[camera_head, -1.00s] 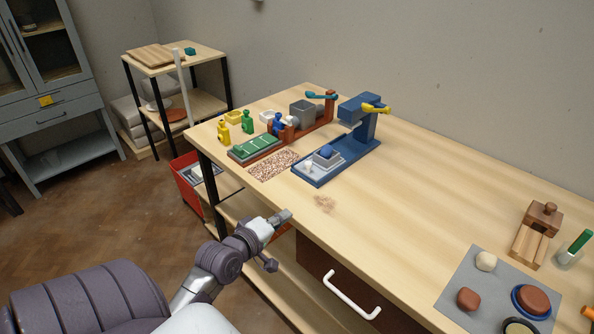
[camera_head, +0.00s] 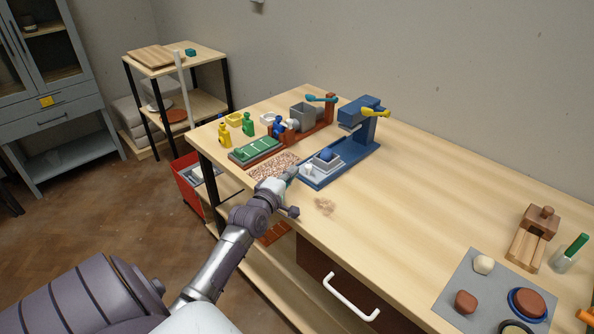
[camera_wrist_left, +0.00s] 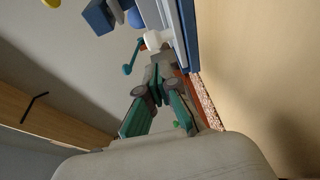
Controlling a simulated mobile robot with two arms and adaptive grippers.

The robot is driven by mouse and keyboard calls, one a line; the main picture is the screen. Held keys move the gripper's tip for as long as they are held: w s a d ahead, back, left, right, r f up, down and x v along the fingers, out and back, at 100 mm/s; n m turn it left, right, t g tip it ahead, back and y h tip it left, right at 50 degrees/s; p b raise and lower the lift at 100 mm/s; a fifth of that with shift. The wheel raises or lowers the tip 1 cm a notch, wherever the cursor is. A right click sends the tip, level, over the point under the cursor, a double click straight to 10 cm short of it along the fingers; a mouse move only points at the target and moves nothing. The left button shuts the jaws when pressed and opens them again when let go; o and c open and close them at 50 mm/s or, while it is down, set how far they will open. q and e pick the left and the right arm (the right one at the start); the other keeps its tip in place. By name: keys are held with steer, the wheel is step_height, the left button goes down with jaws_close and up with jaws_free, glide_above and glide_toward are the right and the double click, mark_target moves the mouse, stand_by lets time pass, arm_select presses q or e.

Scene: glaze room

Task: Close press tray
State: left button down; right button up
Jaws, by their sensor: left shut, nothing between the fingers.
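The blue press (camera_head: 364,128) with a yellow lever stands on the bench. Its pale grey tray (camera_head: 317,174) sits out at the front of the blue base, with a blue block (camera_head: 326,155) in it and a white knob (camera_head: 308,169) on its near end. My left gripper (camera_head: 291,173) is shut and empty at the bench's front edge, just short of the knob. In the left wrist view the closed fingers (camera_wrist_left: 155,74) point toward the white knob (camera_wrist_left: 157,40); whether they touch cannot be told. The right gripper is not in view.
A speckled mat (camera_head: 272,165) and a green board (camera_head: 257,149) lie left of the gripper. A red-brown stand with a grey box (camera_head: 304,117) is behind. A drawer handle (camera_head: 350,296) sticks out below the bench top. The bench middle is clear.

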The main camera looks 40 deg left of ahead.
mark_target(307, 166)
arm_select(q)
steer(key=shift+w+d, duration=0.5)
steer(key=shift+w, duration=0.25)
steer(key=shift+w, duration=0.1)
steer(key=w, duration=0.3)
steer(key=shift+w+d, duration=0.15)
steer(key=shift+w, duration=0.25)
steer(key=shift+s, duration=0.1)
